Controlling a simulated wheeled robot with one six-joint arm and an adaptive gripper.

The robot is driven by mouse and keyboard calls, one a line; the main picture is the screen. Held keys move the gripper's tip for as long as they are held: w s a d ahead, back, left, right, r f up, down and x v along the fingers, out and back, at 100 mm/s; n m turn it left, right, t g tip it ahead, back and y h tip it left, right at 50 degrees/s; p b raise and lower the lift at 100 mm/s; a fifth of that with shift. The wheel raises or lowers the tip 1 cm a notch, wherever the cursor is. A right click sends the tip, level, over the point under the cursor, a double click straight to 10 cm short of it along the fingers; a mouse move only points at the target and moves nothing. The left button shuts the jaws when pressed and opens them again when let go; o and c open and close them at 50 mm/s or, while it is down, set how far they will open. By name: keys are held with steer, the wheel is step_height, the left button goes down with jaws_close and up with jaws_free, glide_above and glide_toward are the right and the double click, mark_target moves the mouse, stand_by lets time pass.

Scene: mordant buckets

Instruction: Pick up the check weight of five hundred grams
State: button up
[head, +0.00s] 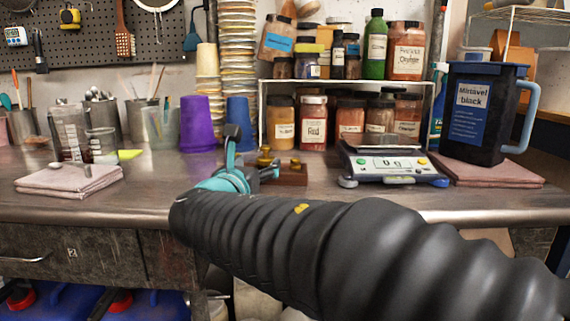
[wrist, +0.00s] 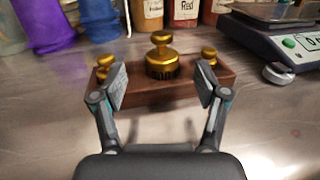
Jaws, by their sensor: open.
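Three brass knobbed check weights sit in a dark wooden block on the steel bench. The largest weight (wrist: 162,58) is in the middle, with a smaller left weight (wrist: 104,66) and a smaller right weight (wrist: 208,56) beside it. No gram marking is readable, so I cannot tell by label which is five hundred grams. The wooden block (wrist: 160,95) also shows in the head view (head: 292,176), partly behind my gripper. My gripper (wrist: 161,84) is open and empty; its fingers are spread to either side of the middle weight, apart from it.
A digital scale (head: 392,163) reading 0 g stands right of the block, close by. Purple cup (head: 201,124) and blue cup (head: 238,120) stand behind to the left. Pigment jars (head: 313,120) line the shelf behind. A dark pitcher (head: 480,115) stands at right.

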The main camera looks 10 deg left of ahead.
mark_target(263, 160)
steer(key=shift+w+d+f+p, duration=0.1)
steer(key=shift+w+p, duration=0.1)
steer(key=shift+w, duration=1.3)
steer(key=shift+w+d+f+p, duration=0.1)
steer(key=shift+w+p, duration=0.05)
steer(key=shift+w, duration=1.3)
steer(key=shift+r, duration=0.1)
jaws_close()
